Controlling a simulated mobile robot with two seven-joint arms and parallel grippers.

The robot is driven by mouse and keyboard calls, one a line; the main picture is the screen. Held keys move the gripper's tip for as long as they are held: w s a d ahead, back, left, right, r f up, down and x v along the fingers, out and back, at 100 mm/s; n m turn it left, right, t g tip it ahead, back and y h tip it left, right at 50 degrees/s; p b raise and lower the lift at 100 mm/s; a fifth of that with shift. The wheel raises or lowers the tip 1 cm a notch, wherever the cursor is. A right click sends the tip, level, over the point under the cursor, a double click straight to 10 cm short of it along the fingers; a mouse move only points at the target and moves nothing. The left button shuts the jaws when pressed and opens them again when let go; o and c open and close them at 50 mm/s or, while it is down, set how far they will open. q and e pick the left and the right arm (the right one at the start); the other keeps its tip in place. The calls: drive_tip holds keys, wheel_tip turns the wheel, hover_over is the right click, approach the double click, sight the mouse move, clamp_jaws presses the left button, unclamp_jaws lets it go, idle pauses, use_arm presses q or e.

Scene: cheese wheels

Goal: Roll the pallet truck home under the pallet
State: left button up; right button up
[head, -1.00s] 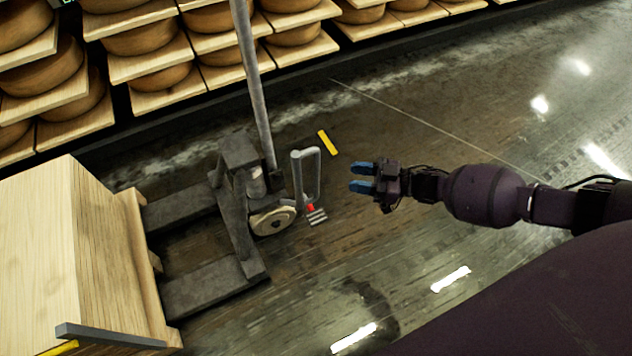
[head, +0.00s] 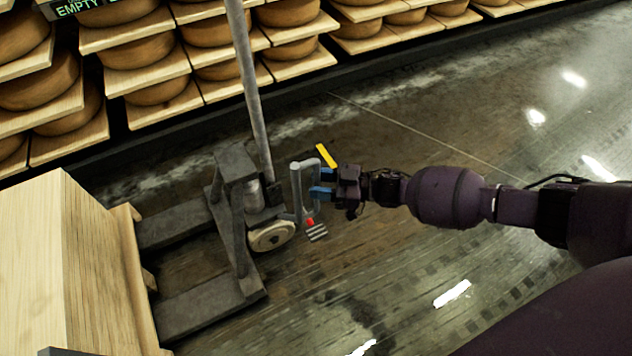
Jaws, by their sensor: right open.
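The grey pallet truck (head: 238,195) stands on the floor at left centre, its two forks (head: 205,308) pointing left toward the wooden pallet load (head: 85,265). The fork tips reach the edge of the load; how far under they go is hidden. The truck's grey loop handle (head: 297,185) stands upright at its right side, above a pale wheel (head: 271,236). My right gripper (head: 318,188) is open, with its blue fingers at the right-hand bar of the handle loop. I cannot tell whether they touch it. My left gripper is not in view.
Shelves of cheese wheels (head: 150,45) line the back. A grey pole (head: 249,90) rises by the truck. The floor (head: 420,260) to the right is wet-looking and clear.

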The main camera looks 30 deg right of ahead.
drive_tip(key=shift+w+a, duration=0.15)
drive_tip(key=shift+a, duration=0.2)
drive_tip(key=shift+c, duration=0.2)
clamp_jaws()
drive_tip(key=s+a, duration=0.1)
drive_tip(key=a, duration=2.3)
drive_tip(key=shift+a+f+p, duration=0.15)
drive_tip(key=shift+a+p, duration=0.05)
drive_tip(key=shift+p, duration=0.2)
